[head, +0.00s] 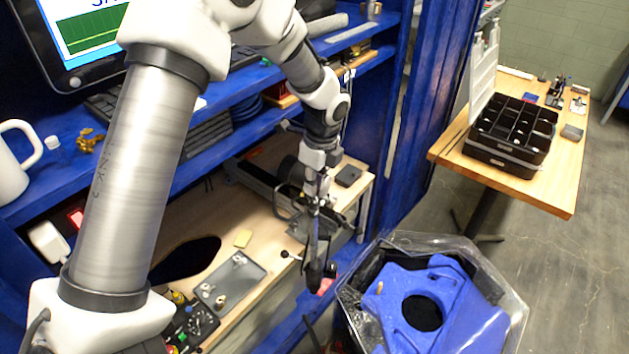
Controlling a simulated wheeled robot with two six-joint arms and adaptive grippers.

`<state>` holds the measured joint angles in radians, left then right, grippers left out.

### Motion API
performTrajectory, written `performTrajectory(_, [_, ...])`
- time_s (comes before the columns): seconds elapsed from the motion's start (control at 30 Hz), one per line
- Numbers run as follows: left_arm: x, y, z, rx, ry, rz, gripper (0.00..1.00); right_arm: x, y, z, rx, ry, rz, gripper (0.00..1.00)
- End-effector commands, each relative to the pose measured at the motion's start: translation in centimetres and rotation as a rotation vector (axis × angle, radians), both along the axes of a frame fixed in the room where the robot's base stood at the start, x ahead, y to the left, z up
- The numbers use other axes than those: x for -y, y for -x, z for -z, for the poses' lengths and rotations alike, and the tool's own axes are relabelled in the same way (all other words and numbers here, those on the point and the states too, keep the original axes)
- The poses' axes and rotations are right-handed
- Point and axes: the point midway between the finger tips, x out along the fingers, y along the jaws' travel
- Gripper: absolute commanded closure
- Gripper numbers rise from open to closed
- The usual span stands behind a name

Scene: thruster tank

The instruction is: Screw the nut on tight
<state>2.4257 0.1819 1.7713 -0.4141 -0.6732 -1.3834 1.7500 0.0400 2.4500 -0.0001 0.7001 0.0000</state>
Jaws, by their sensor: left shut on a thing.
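My left gripper (317,212) hangs near the middle of the head view, pointing down over the right front of the wooden bench. It is shut on a slim dark thing (318,273), which hangs below the fingers; its kind is too small and dark to tell. A blue part (442,297) with a round dark hole sits in a clear-walled bin (500,268) to the right of and below the gripper. The gripper is apart from it. I cannot pick out the nut with certainty. My right gripper is not in view.
A grey tray (230,290) with small metal fittings lies on the bench (255,215), by a dark oval opening. A blue shelf with a monitor (90,35) and a white mug (12,165) is at left. A black compartment box (505,165) stands on a wooden table at right.

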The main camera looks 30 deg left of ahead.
Motion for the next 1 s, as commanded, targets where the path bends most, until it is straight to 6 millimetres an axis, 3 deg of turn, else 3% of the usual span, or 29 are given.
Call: performTrajectory(1.0, [-0.01,-0.03,0.8,0.0,0.0,0.0,1.0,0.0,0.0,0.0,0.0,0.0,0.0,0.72])
